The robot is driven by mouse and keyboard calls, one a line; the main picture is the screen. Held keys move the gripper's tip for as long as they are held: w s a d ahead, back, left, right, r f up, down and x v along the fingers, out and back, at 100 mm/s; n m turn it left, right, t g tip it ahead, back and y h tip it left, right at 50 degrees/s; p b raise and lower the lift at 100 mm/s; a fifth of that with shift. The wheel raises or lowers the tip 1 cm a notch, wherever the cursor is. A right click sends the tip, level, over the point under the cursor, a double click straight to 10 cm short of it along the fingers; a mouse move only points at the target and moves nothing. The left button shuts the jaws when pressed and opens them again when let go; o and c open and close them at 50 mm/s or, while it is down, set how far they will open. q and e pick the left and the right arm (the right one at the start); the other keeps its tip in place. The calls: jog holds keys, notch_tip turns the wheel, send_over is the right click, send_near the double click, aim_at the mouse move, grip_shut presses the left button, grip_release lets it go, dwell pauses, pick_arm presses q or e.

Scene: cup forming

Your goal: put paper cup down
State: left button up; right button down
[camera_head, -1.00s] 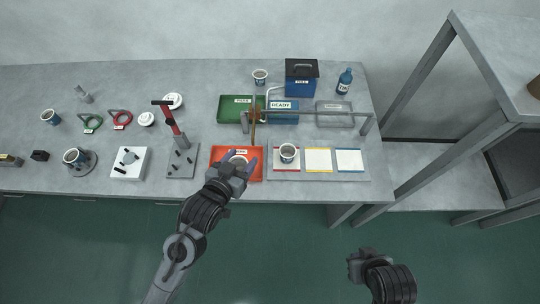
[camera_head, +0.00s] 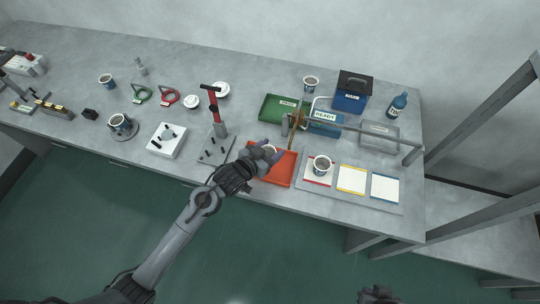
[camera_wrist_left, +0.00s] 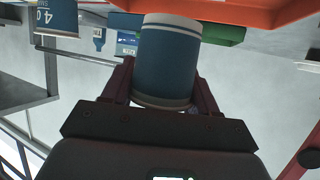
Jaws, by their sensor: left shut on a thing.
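My left gripper (camera_head: 264,154) is over the red-orange tray (camera_head: 284,174) at the bench's front edge, shut on a paper cup (camera_head: 270,149). In the left wrist view the held cup (camera_wrist_left: 167,60) is blue with a white band, between the two fingers of the gripper (camera_wrist_left: 162,85). The tray (camera_wrist_left: 235,12) shows at the top of that upside-down view; I cannot tell whether the cup touches it. My right gripper (camera_head: 378,293) is cut off at the bottom edge, and its jaws cannot be made out.
A red-handled press (camera_head: 215,115) stands left. Behind are a green tray (camera_head: 275,108), a metal rail (camera_head: 350,126) and a blue box (camera_head: 352,96).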

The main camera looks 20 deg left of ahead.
aim_at(270, 156)
pick_arm(q)
jog(key=shift+w+a+f, duration=0.15)
jog(key=shift+w+f, duration=0.1)
notch_tip(270, 156, down, 4)
jog(key=shift+r+b, duration=0.15)
jog(key=shift+b, duration=0.3)
jog(key=shift+f, duration=0.2)
jog(key=o, duration=1)
